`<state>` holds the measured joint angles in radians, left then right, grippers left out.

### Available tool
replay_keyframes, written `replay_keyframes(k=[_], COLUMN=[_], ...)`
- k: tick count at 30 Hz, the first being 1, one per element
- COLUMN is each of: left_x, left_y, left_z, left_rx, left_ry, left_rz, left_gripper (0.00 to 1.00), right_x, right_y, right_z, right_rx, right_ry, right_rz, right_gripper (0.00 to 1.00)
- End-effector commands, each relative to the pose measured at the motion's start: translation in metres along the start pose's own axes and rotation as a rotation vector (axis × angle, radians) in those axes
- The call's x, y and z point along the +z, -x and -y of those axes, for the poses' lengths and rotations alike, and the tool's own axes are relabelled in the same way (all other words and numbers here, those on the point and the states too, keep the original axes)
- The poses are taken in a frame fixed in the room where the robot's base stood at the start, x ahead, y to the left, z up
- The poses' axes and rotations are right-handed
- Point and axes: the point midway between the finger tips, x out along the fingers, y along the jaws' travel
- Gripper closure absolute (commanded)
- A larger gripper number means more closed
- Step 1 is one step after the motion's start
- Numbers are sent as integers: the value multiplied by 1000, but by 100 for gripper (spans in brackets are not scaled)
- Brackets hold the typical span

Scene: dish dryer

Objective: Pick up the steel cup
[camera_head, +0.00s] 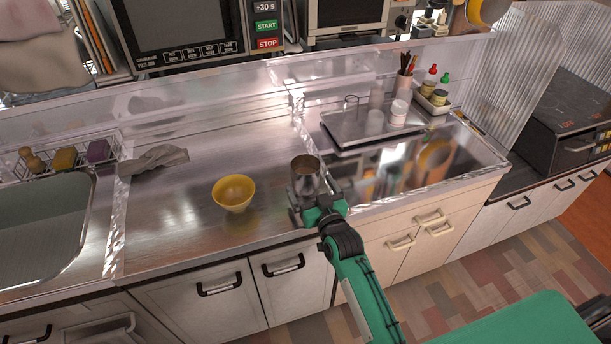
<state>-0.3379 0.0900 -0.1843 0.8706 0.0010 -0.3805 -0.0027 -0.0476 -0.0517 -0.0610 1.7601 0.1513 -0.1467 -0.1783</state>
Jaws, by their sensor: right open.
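The steel cup (306,173) stands upright on the steel counter, near the front edge and right of the middle. My right gripper (310,196) is at the cup's near side, with its arm coming up from the lower right. It is open, and its fingers are low by the cup's body. Whether they touch the cup I cannot tell; part of the cup's lower front is hidden by the gripper. My left gripper is not in view.
A yellow bowl (234,193) stands left of the cup. A grey cloth (155,160) lies farther left, by the sink (45,228). A tray (345,142) with cups is at the back right. The counter between bowl and back wall is clear.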

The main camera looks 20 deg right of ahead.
Motion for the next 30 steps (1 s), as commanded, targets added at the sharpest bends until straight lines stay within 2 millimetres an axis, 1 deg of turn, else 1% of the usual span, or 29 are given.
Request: replay_keyframes(k=[1,3,6,13,14,15,17,21,22,23,30], left_x=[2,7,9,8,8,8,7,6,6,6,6], left_y=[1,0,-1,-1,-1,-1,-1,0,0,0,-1], left_z=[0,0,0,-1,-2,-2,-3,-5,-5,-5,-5], left_rx=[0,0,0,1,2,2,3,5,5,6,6], left_ry=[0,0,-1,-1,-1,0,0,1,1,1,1], left_rz=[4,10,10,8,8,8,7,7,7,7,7], left_gripper=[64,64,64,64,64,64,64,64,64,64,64], right_x=[-1,-1,0,0,0,0,0,0,0,-1,-1], right_y=[-8,-15,-21,-22,-22,-22,-22,-22,-22,-22,-22], right_z=[0,0,0,0,0,0,0,0,0,0,0], right_rx=[0,0,0,0,0,0,0,0,0,0,0], right_ry=[0,0,1,1,1,1,1,1,1,1,1], right_rz=[-1,0,1,1,1,1,1,1,1,-2,-2], right_gripper=[5,5,5,5,7,15,26,54,60,63,64])
